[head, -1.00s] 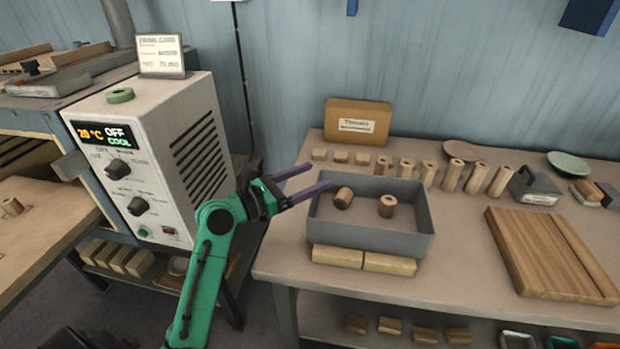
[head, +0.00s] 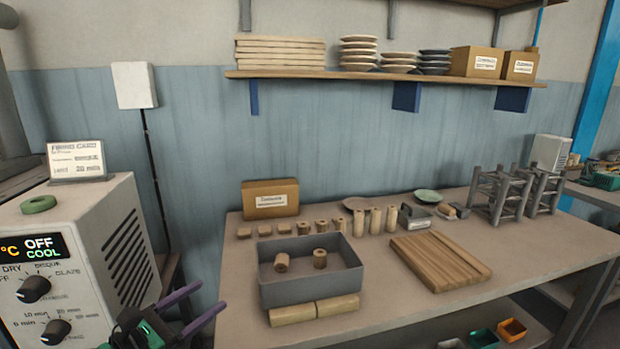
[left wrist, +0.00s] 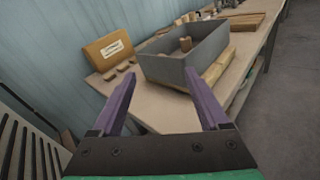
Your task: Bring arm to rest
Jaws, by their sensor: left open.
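My left gripper (head: 200,306) is low in the head view, between the white control box and the table's left end. Its purple fingers are apart and empty, and they also show in the left wrist view (left wrist: 164,104). The grey bin (head: 311,284) stands on the table to the right of the gripper, apart from it, with two short wooden cylinders (head: 320,258) inside. The bin also shows ahead of the fingers in the left wrist view (left wrist: 166,72). Most of my left arm is below the head view's edge. My right gripper is not in view.
The white control box (head: 85,240) reads OFF and COOL and stands close on the left. The table (head: 400,308) holds wooden posts, a slatted board (head: 440,262) and a cardboard box (head: 270,199). A wall shelf (head: 380,76) carries plates and boxes.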

